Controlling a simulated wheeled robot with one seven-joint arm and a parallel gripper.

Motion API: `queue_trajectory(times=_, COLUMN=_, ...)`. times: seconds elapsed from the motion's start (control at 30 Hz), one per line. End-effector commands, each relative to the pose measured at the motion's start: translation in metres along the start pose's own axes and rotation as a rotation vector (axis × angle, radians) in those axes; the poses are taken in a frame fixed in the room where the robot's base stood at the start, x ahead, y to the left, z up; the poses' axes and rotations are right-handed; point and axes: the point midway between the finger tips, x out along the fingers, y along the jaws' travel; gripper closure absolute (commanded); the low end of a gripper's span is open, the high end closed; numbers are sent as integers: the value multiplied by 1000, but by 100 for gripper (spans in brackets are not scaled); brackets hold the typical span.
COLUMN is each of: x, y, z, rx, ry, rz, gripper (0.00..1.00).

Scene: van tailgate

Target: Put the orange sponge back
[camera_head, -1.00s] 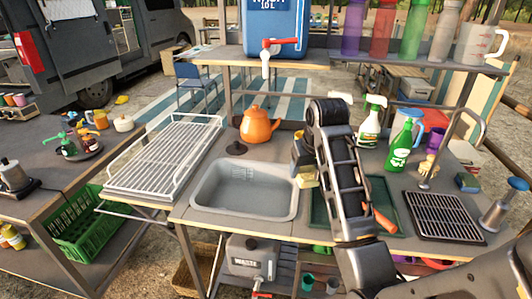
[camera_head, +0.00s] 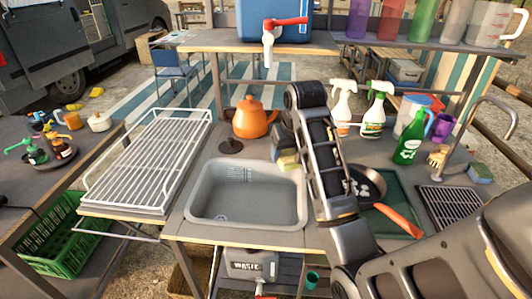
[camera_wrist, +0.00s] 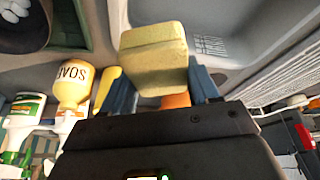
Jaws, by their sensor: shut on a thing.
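My gripper (camera_head: 284,146) is shut on a pale yellow block that looks like a sponge (camera_head: 288,161). It looks yellow rather than orange here. The gripper holds it near the back right corner of the grey sink (camera_head: 302,205). In the wrist view the sponge (camera_wrist: 155,58) sits between the two blue-grey fingers, with the sink beyond it. A second sponge, blue and yellowish (camera_head: 480,173), lies at the right end of the counter near the tap. My arm hides part of the counter right of the sink.
A white wire rack (camera_head: 145,165) stands left of the sink, an orange kettle (camera_head: 250,120) behind it. A pan with an orange handle (camera_head: 400,221) lies on a green tray right of my arm. Spray bottles (camera_head: 373,110), a green bottle (camera_head: 408,141) and a brush (camera_head: 438,157) stand at the back right.

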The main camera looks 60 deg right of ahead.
Motion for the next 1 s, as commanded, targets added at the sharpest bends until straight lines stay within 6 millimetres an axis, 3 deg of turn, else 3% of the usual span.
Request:
queue_trajectory(times=0.3, x=40, y=0, z=17, rx=1, ry=-1, rz=0, gripper=64)
queue_trajectory(times=0.47, x=47, y=0, z=17, rx=1, ry=-1, rz=0, gripper=64)
queue_trajectory(times=0.67, x=57, y=0, z=-15, rx=0, ry=0, rz=0, gripper=64)
queue_trajectory(times=1.0, x=89, y=0, z=-92, rx=0, ry=0, rz=0, gripper=64)
